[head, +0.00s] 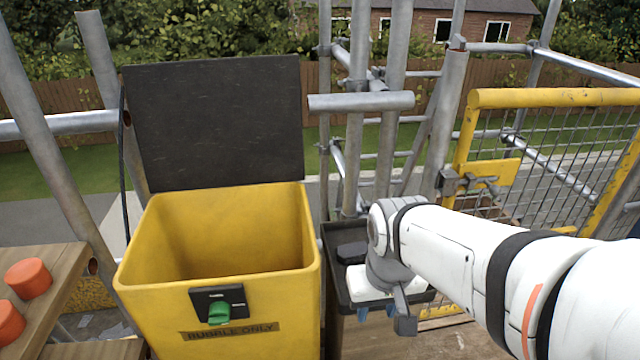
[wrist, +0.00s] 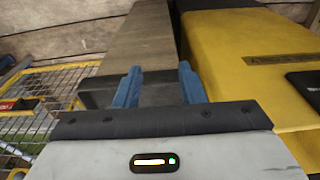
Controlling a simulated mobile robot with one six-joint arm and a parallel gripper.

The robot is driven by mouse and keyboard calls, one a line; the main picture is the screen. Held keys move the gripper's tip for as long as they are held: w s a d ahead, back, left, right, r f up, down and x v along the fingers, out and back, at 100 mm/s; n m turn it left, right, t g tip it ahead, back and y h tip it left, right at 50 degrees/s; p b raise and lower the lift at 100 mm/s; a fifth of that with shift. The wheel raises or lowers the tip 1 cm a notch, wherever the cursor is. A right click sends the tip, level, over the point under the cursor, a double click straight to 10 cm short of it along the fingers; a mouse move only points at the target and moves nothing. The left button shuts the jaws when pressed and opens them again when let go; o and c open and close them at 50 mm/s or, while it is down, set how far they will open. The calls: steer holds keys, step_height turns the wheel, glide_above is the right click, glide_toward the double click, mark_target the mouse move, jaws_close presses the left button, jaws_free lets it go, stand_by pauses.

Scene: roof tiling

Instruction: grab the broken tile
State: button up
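I cannot make out a broken tile in either view. My gripper (head: 376,313) points down over a black open-topped container (head: 331,262), right of the yellow bin, in the head view. My white wrist hides much of the container's inside. In the wrist view the two blue fingers of my gripper (wrist: 159,68) stand apart. No held thing shows between them. A dark surface and a grey-brown panel (wrist: 150,35) lie behind the fingers; I cannot tell how far off they are.
The yellow bin (head: 232,345), marked for rubble only, stands open with its black lid (head: 215,125) raised. Orange caps (head: 28,278) sit on a wooden surface at left. Scaffold poles (head: 357,130) and a yellow mesh gate (head: 560,98) stand behind and right.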

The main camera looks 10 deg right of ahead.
mark_target(353, 250)
steer(key=shift+o, duration=0.4)
steer(key=shift+a, duration=0.15)
steer(key=shift+o, duration=0.8)
steer(key=shift+w+r, duration=0.15)
steer(key=shift+w, duration=0.1)
steer(key=o, duration=0.4)
steer(key=shift+n+t, duration=0.3)
steer(key=shift+n, duration=0.3)
steer(key=w+p, duration=0.1)
steer(key=w, duration=0.1)
steer(key=w+d+r+p, duration=0.1)
steer(key=w+p, duration=0.1)
steer(key=w+r+p, duration=0.1)
steer(key=w, duration=0.2)
steer(key=shift+d, duration=0.3)
steer(key=o, duration=0.3)
steer(key=w+f+n+t+p, duration=0.1)
steer(key=w+p, duration=0.3)
steer(key=w, duration=0.5)
steer(key=shift+w+y, duration=0.3)
steer(key=shift+w, duration=0.05)
steer(key=x, duration=0.4)
steer(key=w+x, duration=0.1)
steer(key=x, duration=0.3)
steer(key=shift+w+d+f, duration=0.15)
steer(key=shift+w+f, duration=0.05)
steer(key=shift+w, duration=0.1)
